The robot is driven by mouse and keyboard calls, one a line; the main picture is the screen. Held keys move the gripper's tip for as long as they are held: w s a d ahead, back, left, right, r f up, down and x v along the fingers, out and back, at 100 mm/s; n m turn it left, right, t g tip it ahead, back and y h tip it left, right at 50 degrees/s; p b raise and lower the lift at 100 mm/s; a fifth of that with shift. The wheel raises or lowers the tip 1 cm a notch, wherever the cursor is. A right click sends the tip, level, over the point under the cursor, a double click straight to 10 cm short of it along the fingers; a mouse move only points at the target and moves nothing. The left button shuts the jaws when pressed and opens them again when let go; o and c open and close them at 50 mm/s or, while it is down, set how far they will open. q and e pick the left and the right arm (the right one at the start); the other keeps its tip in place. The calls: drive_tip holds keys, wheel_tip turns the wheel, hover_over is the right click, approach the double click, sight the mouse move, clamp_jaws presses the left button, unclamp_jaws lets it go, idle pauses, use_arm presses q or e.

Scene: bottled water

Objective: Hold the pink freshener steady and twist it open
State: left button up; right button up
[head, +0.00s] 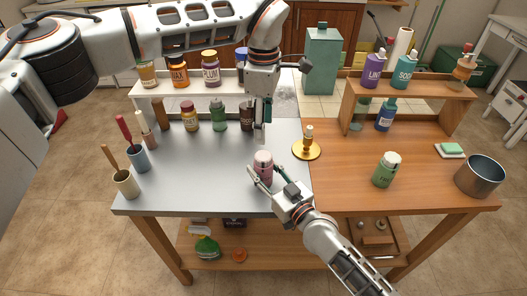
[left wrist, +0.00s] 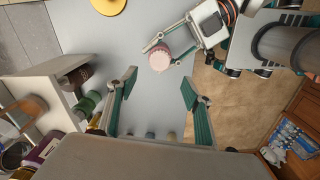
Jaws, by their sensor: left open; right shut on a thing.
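The pink freshener (head: 263,168) stands upright on the grey part of the table, near its front edge, with a pale pink cap on top. My right gripper (head: 265,182) is shut around its body from the front right. In the left wrist view, the freshener (left wrist: 158,56) shows cap-up, with my right gripper (left wrist: 165,48) at its side. My left gripper (head: 262,135) is above and behind the freshener, pointing down, apart from it. In the left wrist view its two fingers (left wrist: 157,90) are spread with nothing between them.
A white shelf (head: 165,88) with several bottles stands at the back left. A gold stand (head: 306,150) is right of the freshener. A green bottle (head: 386,170) and a metal pot (head: 480,175) are on the wooden part. Brush cups (head: 127,183) stand at the left edge.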

sight(263, 155)
use_arm(q)
wheel_tip(263, 155, down, 10)
drive_tip(key=shift+f, duration=0.1)
idle(0.4)
drive_tip(key=c, duration=1.1)
